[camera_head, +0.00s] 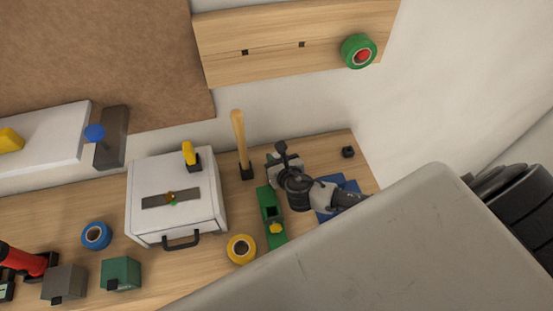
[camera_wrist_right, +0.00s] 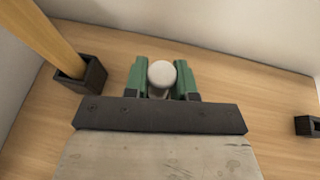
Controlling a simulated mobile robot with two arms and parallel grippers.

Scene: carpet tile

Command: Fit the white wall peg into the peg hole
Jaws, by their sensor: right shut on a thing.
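The white wall peg (camera_wrist_right: 162,73) shows as a round pale end between the green fingers of my right gripper (camera_wrist_right: 161,84), which is shut on it. In the head view my right gripper (camera_head: 280,162) is over the back of the workbench, right of the wooden handle; the peg cannot be made out there. A wooden board (camera_head: 275,27) on the wall above has two small dark square spots, which look like peg holes: one at left (camera_head: 245,52) and one near the middle (camera_head: 301,44). The gripper is well below the board. My left gripper is not in view.
A green tape roll (camera_head: 347,52) hangs at the board's right end. An upright wooden handle (camera_head: 239,135) stands in a black holder close left of the gripper. A white box (camera_head: 150,220), yellow roll (camera_head: 233,258) and small black block (camera_head: 348,152) are on the bench.

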